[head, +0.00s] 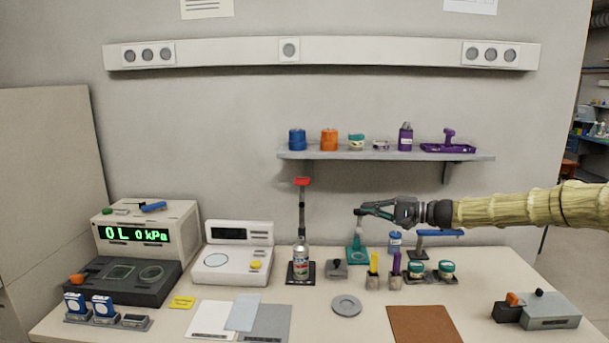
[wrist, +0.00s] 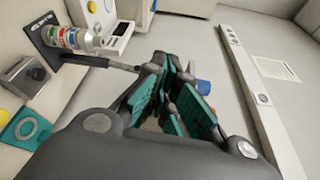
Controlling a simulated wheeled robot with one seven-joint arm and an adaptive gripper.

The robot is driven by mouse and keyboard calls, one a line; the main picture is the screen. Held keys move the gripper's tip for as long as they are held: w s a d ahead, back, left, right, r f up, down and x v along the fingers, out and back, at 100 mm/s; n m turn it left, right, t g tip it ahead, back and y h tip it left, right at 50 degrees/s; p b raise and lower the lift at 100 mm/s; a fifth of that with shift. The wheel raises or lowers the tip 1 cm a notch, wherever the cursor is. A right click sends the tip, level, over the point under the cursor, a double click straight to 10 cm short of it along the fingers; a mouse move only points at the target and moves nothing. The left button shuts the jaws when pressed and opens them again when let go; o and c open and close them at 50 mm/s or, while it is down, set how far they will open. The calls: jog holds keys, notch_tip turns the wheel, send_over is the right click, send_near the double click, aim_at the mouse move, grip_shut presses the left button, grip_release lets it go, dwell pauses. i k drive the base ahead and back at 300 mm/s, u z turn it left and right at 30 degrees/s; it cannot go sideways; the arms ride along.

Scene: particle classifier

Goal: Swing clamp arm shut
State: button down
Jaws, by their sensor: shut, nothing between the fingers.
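An upright grey arm with a flat red end (head: 302,181) rises behind a spray can (head: 301,262) on a dark base plate; it looks like the clamp arm, standing open. In the wrist view this grey arm (wrist: 92,61) runs from the plate beside the can (wrist: 75,38) toward my fingers; its far end is hidden there. My gripper (head: 358,212) is shut and empty, to the right of the arm and a little below its red end in the head view. My fingers also fill the middle of the wrist view (wrist: 168,72). Contact with the arm cannot be told.
A teal stand (head: 357,255) is below my gripper, with a small grey block (head: 337,269) to its left. A shelf (head: 385,155) with several containers is above. A blue-topped stand (head: 440,232) is to the right. A white scale (head: 236,262) is left of the can.

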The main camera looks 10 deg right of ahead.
aim_at(302, 181)
jog(key=i, duration=0.9)
jog(key=z, duration=0.05)
